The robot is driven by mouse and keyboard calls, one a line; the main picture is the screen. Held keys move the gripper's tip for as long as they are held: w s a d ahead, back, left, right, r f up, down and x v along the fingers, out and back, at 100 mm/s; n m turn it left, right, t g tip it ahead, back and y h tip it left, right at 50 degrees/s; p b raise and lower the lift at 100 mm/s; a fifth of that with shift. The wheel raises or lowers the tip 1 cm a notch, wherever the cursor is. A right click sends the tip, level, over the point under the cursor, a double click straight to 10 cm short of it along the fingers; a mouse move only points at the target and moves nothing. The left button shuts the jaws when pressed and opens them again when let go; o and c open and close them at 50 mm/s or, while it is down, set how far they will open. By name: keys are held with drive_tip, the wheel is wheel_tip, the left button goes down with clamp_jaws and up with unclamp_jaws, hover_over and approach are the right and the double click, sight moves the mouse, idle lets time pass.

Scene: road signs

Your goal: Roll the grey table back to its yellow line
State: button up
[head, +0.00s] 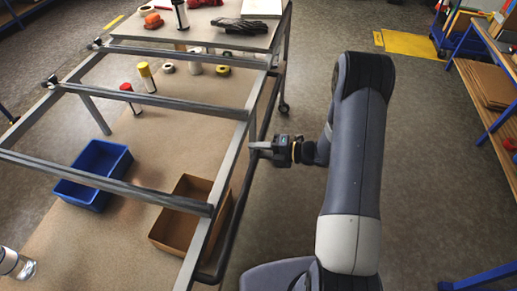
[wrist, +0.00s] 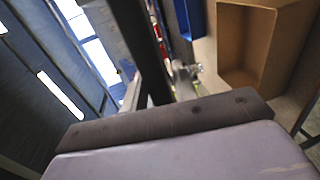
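The grey table (head: 160,104) fills the left of the head view. It has a grey metal frame with crossbars above a tan lower board, and a castor shows at its far right corner. My gripper (head: 259,149) is at the table's right side rail, its fingertips at or touching the rail. Whether they close on it cannot be told. In the wrist view a dark bar (wrist: 140,45) runs up from the gripper; the fingers are not clear there. A short yellow line (head: 114,22) is on the floor at the upper left, partly hidden by the table.
On the board are a blue bin (head: 93,174), a brown box (head: 186,213) and several tapes and cans. A yellow floor patch (head: 410,44) lies at the upper right. A wooden shelf (head: 486,84) stands at the right edge. The floor between is clear.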

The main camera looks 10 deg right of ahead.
drive_tip(key=o, duration=0.3)
drive_tip(key=shift+r, duration=0.1)
drive_tip(key=b+v, duration=0.1)
drive_tip(key=v, duration=0.9)
drive_tip(key=shift+d+b, duration=0.35)
drive_tip(key=shift+b, duration=0.05)
drive_tip(key=p+x, duration=0.2)
drive_tip(key=x, duration=0.9)
drive_tip(key=shift+w+a+r, duration=0.1)
drive_tip(key=shift+a, duration=0.15)
